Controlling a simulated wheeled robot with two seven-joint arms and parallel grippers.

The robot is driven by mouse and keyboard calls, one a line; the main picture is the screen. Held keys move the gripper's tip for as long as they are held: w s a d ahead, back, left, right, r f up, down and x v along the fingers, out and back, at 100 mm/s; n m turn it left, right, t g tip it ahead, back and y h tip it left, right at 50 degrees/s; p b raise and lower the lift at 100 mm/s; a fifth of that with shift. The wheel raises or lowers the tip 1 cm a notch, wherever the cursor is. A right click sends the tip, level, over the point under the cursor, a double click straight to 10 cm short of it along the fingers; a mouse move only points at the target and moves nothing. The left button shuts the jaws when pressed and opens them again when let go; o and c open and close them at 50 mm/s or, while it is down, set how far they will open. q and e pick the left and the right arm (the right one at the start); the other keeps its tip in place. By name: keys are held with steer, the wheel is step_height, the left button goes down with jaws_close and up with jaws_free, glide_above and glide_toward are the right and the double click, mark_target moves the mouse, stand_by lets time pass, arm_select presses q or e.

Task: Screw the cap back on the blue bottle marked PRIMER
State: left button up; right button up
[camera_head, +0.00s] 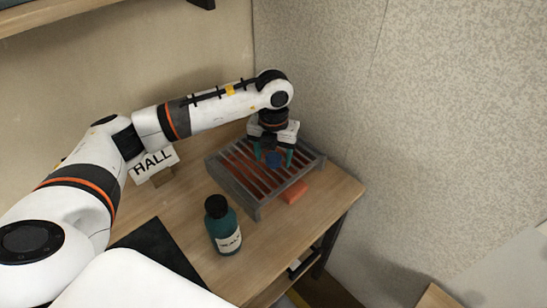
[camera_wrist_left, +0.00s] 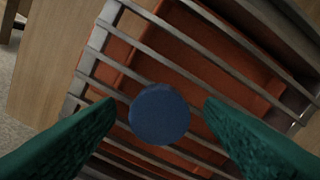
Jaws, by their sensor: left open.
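A blue round cap (camera_wrist_left: 159,114) lies on or just above the bars of a grey slatted rack; it also shows in the head view (camera_head: 273,160). My left gripper (camera_head: 276,154) points down over the rack with its green fingers apart, one on each side of the cap. In the left wrist view, gaps show between the cap and both fingers. A dark teal-blue bottle (camera_head: 225,235) with a black top stands upright on the table, nearer than the rack. Its white label is too small to read. My right gripper is not in view.
The grey rack (camera_head: 238,198) has an orange-red tray under its bars. An orange block (camera_head: 294,192) sits by its front. A HALL sign (camera_head: 154,162) stands left of the rack, and a black mat (camera_head: 157,250) lies left of the bottle. Walls close off the back and right.

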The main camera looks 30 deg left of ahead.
mark_target(273, 157)
arm_select(q)
steer(key=shift+c, duration=0.4)
steer(key=c, duration=1)
step_height(273, 157, up, 10)
steer(key=shift+r, duration=0.1)
